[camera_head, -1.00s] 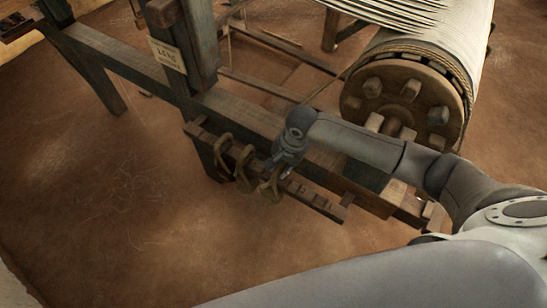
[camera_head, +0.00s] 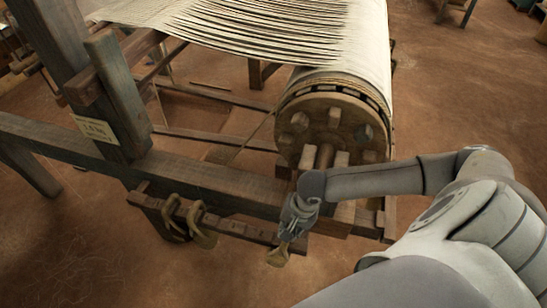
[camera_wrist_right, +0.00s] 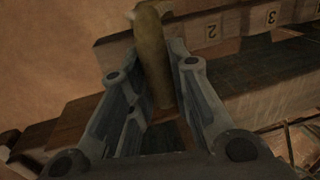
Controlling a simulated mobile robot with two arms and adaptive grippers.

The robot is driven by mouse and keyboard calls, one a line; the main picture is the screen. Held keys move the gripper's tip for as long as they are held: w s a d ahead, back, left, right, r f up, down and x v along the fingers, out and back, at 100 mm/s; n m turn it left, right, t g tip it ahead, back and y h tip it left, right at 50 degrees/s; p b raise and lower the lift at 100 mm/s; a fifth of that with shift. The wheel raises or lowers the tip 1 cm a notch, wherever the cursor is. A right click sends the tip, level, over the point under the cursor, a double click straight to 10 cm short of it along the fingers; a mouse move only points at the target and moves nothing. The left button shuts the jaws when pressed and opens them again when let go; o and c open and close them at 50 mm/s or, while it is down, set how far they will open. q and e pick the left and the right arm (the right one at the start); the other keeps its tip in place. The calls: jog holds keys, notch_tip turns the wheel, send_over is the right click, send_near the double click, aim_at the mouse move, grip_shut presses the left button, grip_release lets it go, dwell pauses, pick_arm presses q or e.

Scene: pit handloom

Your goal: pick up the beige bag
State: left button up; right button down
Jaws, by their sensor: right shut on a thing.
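My right gripper (camera_head: 290,238) is shut on a beige-olive bag (camera_head: 278,256), near the right end of a peg rack (camera_head: 236,226) on the loom's side. In the right wrist view the fingers (camera_wrist_right: 152,62) flank the bag (camera_wrist_right: 153,50), which looks like a smooth, thick, elongated shape. I cannot tell whether it still touches the rack. Two similar olive bags, one at left (camera_head: 171,222) and one beside it (camera_head: 203,229), hang on the rack to the left of the gripper. My left gripper is out of view.
The wooden loom frame (camera_head: 215,184) runs behind the rack, with a warp roller (camera_head: 332,128) just beyond my right arm. A paper label (camera_head: 95,129) is on the post. Numbered wood (camera_wrist_right: 240,27) shows in the wrist view. The brown floor in front is open.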

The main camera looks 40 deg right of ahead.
jog(key=s+d, duration=0.7)
jog(key=s, duration=0.2)
jog(key=shift+p, duration=0.3)
jog(key=shift+r, duration=0.1)
notch_tip(320, 180, up, 3)
jog(key=shift+w+f+p, duration=0.1)
jog(key=shift+w+p, duration=0.05)
jog(key=shift+p, duration=0.95)
jog(key=shift+a, duration=0.15)
jog(key=s+a, duration=0.7)
jog(key=a, duration=0.2)
jog(key=shift+s, duration=0.3)
dwell(0.5)
jog(key=shift+a, duration=0.1)
